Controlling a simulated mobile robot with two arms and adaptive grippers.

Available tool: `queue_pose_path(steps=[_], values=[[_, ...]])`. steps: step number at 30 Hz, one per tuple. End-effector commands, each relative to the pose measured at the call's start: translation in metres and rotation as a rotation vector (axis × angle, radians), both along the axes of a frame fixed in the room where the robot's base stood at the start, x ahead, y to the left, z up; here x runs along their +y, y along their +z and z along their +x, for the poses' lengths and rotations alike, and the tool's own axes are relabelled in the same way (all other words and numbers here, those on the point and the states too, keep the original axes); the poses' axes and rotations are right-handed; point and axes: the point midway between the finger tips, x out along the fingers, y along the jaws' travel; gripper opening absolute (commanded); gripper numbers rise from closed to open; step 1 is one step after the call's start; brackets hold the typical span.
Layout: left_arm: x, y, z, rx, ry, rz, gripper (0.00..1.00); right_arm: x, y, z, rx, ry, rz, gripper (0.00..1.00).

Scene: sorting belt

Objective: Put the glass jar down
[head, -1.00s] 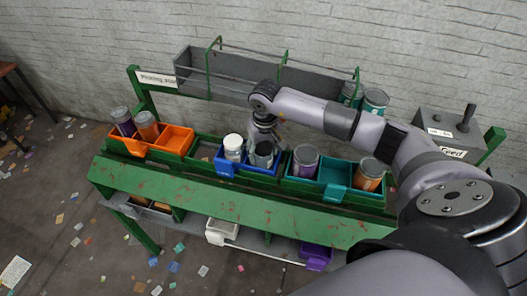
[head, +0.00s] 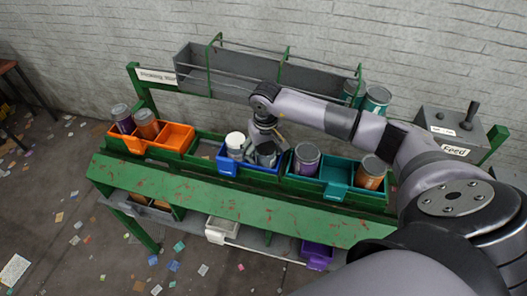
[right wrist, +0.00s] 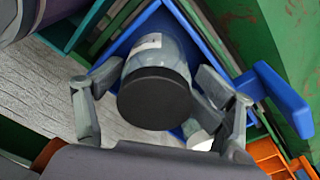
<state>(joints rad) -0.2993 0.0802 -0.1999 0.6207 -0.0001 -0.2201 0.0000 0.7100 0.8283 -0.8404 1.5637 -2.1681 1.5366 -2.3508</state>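The glass jar (head: 266,156) stands in the blue bin (head: 243,170) at the middle of the bench. In the right wrist view the jar (right wrist: 160,60) has a dark lid and a greyish body with a pale label. My right gripper (head: 262,143) is above the blue bin, with its fingers spread on either side of the jar. In the right wrist view the gripper (right wrist: 162,85) looks open around it. A white-lidded jar (head: 235,140) stands just left in the same bin, partly covered by a finger. My left gripper is not in view.
An orange bin (head: 178,137) with two cans is at the left. A teal bin (head: 337,189) with two cans is at the right. A grey trough (head: 235,82) runs behind. A feed box (head: 440,120) stands at the back right.

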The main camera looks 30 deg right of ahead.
Motion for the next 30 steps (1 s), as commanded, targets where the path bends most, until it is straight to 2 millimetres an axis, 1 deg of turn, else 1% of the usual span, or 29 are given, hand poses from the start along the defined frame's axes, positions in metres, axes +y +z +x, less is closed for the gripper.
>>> queue_pose_path(steps=[4, 7, 8, 9, 15, 18, 21, 25, 30], values=[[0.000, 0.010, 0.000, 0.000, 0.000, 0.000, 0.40, -0.001, 0.009, 0.000, 0.000, -0.002, -0.001, 0.72], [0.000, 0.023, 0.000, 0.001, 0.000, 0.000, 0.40, -0.001, 0.021, 0.001, -0.002, -0.002, 0.001, 0.72], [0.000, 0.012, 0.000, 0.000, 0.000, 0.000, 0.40, -0.001, 0.023, 0.002, -0.009, -0.001, -0.001, 0.72], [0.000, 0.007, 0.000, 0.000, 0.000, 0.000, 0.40, -0.001, 0.031, 0.002, -0.012, 0.000, -0.002, 0.72], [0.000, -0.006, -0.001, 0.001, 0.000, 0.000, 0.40, 0.001, 0.080, -0.002, -0.013, 0.000, -0.001, 0.72], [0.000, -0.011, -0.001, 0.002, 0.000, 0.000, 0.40, 0.002, 0.101, -0.004, -0.012, -0.001, 0.000, 0.72], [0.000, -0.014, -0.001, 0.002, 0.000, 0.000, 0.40, 0.002, 0.117, -0.005, -0.010, -0.002, 0.000, 0.72], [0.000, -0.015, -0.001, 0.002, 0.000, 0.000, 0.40, 0.003, 0.129, -0.007, -0.009, -0.001, 0.001, 0.72], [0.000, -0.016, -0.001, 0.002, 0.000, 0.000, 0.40, 0.003, 0.135, -0.007, -0.008, -0.001, 0.001, 0.72]])
